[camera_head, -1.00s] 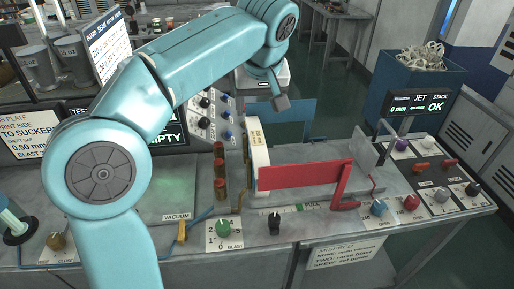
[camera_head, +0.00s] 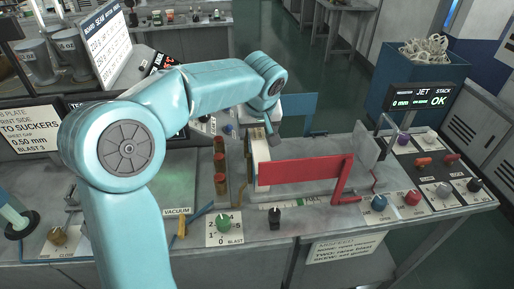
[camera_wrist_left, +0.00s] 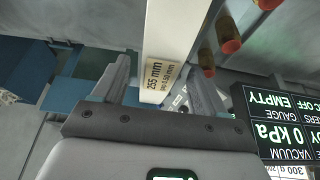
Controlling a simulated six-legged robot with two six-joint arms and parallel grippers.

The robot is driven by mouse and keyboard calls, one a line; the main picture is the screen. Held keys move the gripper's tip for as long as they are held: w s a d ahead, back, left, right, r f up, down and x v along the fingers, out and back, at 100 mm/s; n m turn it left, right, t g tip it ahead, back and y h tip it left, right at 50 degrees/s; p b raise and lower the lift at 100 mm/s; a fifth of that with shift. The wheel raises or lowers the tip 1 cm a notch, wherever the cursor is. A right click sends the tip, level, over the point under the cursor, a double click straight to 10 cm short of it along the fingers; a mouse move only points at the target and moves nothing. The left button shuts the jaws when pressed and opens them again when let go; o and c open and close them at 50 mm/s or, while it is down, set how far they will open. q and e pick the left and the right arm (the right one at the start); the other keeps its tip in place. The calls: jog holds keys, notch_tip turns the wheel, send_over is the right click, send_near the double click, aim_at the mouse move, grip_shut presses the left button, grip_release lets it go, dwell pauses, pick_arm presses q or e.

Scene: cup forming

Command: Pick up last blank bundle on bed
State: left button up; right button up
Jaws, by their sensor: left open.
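The white blank bundle (camera_head: 261,158) stands on edge at the left end of the bed (camera_head: 305,186), by the red side guide (camera_head: 303,171). In the left wrist view the bundle (camera_wrist_left: 178,30) shows a tan label reading 255 mm. My left gripper (camera_head: 269,128) is at the bundle's upper end. In the left wrist view its open fingers (camera_wrist_left: 160,88) lie on either side of the labelled end, with gaps visible. The bundle's lower part is partly hidden in the head view. My right gripper is not in view.
Knobs line the front edge.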

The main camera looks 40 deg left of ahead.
pick_arm(q)
jog(key=shift+x, duration=0.75)
jog(key=shift+w+f, duration=0.2)
jog(key=shift+f, duration=0.1)
jog(key=shift+s+a, duration=0.1)
jog(key=shift+s, duration=0.1)
jog(key=shift+w+f, duration=0.1)
jog(key=shift+w, duration=0.1)
jog(key=c, duration=1)
jog(key=shift+s, duration=0.1)
grip_shut()
